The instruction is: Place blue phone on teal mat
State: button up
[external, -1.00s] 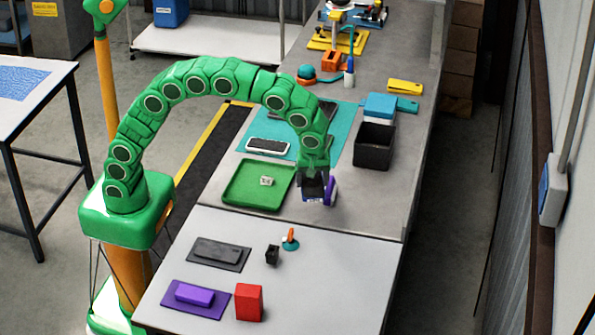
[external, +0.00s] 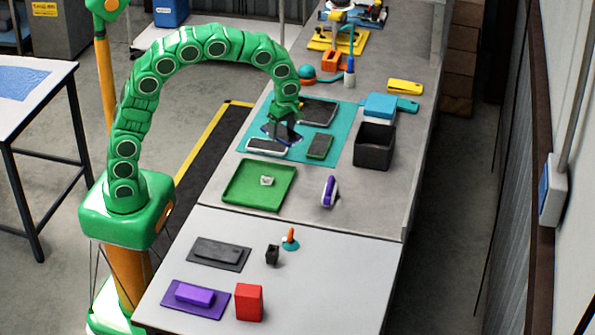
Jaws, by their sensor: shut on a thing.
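The teal mat (external: 343,128) lies on the grey bench. My gripper (external: 282,132) is over its left-middle part, shut on the blue phone (external: 272,131). The phone shows only as a small dark-blue tilted shape, partly hidden by the jaws. It appears held just above the mat and close to a white-edged phone; the exact gap cannot be told.
On the mat lie the white-edged phone (external: 267,147), a dark green phone (external: 319,147) and a dark tablet (external: 319,112). A black bin (external: 374,146) stands right, a green tray (external: 245,186) in front, and a purple-and-white object (external: 330,191) nearby.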

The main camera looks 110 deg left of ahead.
jog(key=s+a+n, duration=0.3)
jog(key=s+a, duration=0.2)
jog(key=s, duration=0.4)
jog(key=s+a+n, duration=0.3)
jog(key=s+a, duration=0.1)
jog(key=s, duration=0.4)
jog(key=shift+h, duration=0.4)
jog(key=shift+w+a+f, duration=1.45)
jog(key=shift+a+f, duration=0.25)
jog(key=shift+a, duration=0.05)
jog(key=shift+w+a+f, duration=1.4)
jog(key=shift+a+f, duration=0.25)
jog(key=shift+a, duration=0.1)
jog(key=shift+w+a+f, duration=1.45)
jog(key=shift+a+f, duration=0.25)
jog(key=shift+a, duration=0.05)
jog(key=shift+w+a+f, duration=0.1)
jog(key=shift+f, duration=1.55)
jog(key=shift+f, duration=0.1)
jog(key=o, duration=1.1)
jog(key=shift+o, duration=0.2)
